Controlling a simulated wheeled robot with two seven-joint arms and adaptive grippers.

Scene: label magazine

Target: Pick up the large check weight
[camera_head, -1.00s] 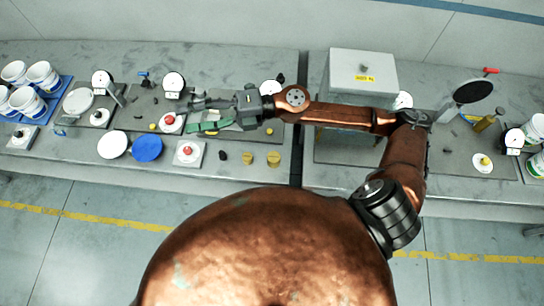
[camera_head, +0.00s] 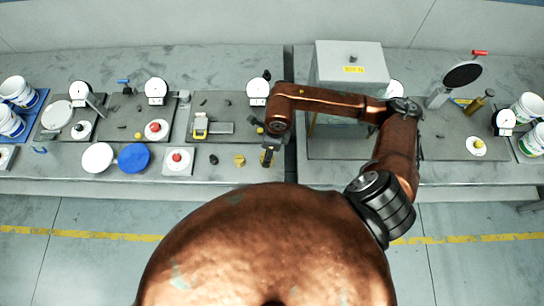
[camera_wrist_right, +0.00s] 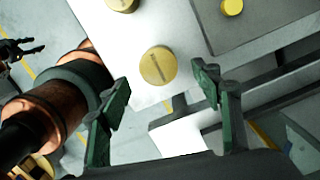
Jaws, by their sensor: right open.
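Two round brass weights with slotted tops sit on the light bench in the right wrist view. The nearer, larger-looking weight (camera_wrist_right: 158,66) lies ahead of my open right gripper (camera_wrist_right: 165,88), between the lines of its green-padded fingers and apart from them. The other weight (camera_wrist_right: 122,4) is cut by the top edge. In the head view my right gripper (camera_head: 267,158) points down at the bench's front edge and hides the nearer weight. The other weight (camera_head: 240,160) stands to its left. A dark claw, apparently my left gripper (camera_wrist_right: 38,46), shows with its fingers apart at the wrist view's left edge.
A smaller brass disc (camera_wrist_right: 232,7) lies on a dark mat. A black knob (camera_head: 214,160) and a white plate with a red knob (camera_head: 178,160) stand left of the weights. A grey box (camera_head: 350,65) stands behind my right arm.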

